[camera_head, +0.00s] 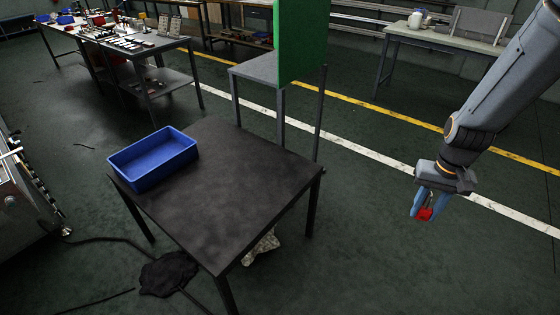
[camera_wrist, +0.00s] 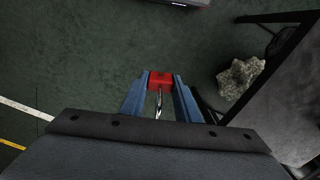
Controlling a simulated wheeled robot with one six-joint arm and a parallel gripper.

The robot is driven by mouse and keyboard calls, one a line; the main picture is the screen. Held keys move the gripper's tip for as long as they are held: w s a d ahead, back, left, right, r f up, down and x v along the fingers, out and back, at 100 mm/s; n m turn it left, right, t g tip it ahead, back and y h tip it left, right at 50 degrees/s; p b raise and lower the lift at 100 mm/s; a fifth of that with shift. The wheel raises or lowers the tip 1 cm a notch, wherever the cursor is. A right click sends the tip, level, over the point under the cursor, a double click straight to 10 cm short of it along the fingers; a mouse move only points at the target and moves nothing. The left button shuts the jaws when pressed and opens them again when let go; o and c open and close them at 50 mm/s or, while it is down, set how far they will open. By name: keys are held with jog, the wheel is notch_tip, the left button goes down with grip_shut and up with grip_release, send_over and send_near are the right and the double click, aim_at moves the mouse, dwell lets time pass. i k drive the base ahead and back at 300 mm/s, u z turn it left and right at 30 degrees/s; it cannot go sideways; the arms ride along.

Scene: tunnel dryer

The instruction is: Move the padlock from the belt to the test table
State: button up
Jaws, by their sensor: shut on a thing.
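My gripper (camera_head: 424,203) is at the right in the head view, in the air over the floor, to the right of a dark table (camera_head: 225,200). It is shut on a red padlock (camera_head: 425,214) that hangs between its blue fingers. In the wrist view the padlock's red body (camera_wrist: 160,79) shows at the fingertips, with its metal shackle between the fingers of my gripper (camera_wrist: 160,92). The dark table's top is bare apart from a blue bin at its far left corner. I cannot tell whether this is the test table. No belt is clearly visible.
The blue bin (camera_head: 153,160) is open and looks empty. A green panel (camera_head: 301,42) stands on a grey table (camera_head: 257,69) behind the dark table. A crumpled grey lump (camera_wrist: 241,76) lies beside the table legs. The floor around my gripper is clear.

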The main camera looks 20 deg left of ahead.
aim_at(212, 127)
jog(key=i, duration=6.8)
jog(key=u, duration=3.05)
jog(key=i, duration=1)
jog(key=z, duration=0.05)
